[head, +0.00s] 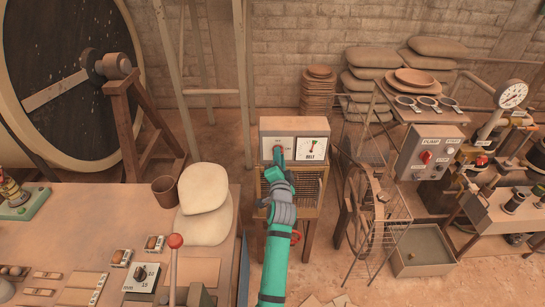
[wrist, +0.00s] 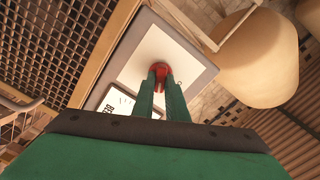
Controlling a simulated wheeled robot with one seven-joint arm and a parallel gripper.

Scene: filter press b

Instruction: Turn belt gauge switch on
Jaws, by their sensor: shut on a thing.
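The belt gauge is a pale box (head: 265,133) on a slatted wooden stand in the middle of the head view. Its left half is a light panel with a red switch knob, and its right half is a white dial (head: 318,143) with a needle. In the wrist view the red knob (wrist: 160,67) stands on the pale panel (wrist: 178,45), and part of a lettered plate (wrist: 117,101) shows beside it. My gripper (wrist: 161,82) is shut on the red knob, its green fingers on either side. My gripper (head: 279,152) hides most of the knob in the head view, and the knob's setting cannot be read.
A pump panel (head: 433,147) with a red knob stands to the right, beside a wire-sided wheel frame (head: 380,225). A workbench (head: 95,210) with a red-topped lever (head: 175,241) lies at left. Stacked sacks (head: 205,188) sit at its far edge, near my arm.

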